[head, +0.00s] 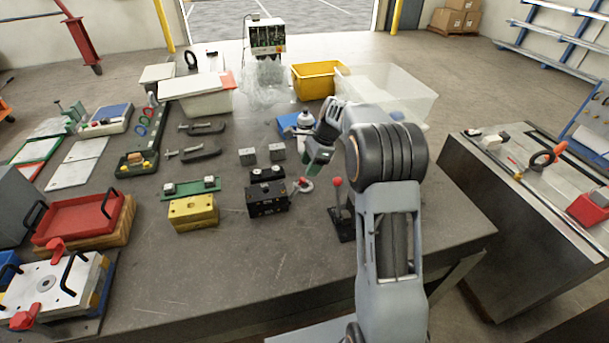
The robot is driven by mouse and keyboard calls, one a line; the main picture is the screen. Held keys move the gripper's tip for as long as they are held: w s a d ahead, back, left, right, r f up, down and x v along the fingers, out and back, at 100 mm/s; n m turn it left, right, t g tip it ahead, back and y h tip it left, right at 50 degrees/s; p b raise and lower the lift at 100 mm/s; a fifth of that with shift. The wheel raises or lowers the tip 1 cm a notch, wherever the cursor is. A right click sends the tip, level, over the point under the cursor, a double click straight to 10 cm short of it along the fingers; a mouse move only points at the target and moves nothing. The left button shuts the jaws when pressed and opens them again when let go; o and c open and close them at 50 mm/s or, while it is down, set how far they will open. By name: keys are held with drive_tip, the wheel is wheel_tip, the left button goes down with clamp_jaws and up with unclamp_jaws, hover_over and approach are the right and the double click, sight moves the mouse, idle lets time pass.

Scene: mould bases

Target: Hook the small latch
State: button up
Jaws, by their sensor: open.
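A black mould block (267,197) stands near the middle of the table. A small metal ring or hook piece with a red tip (303,185) lies at its right side; this may be the small latch, but it is too small to tell whether it is hooked. A lever with a red knob (337,184) stands upright on a black base further right. My gripper (316,160) is open, above and behind the red-tipped piece and apart from the black block as far as I can see. My arm hides part of the table to the right.
A yellow block (193,213) stands left of the black block. A blue item (288,122), a yellow bin (318,80) and a clear bin (415,92) are further back.

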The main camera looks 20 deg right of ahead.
sight(303, 178)
drive_tip(key=shift+x, duration=2.45)
drive_tip(key=shift+c, duration=0.5)
clamp_jaws()
drive_tip(key=shift+p, duration=0.3)
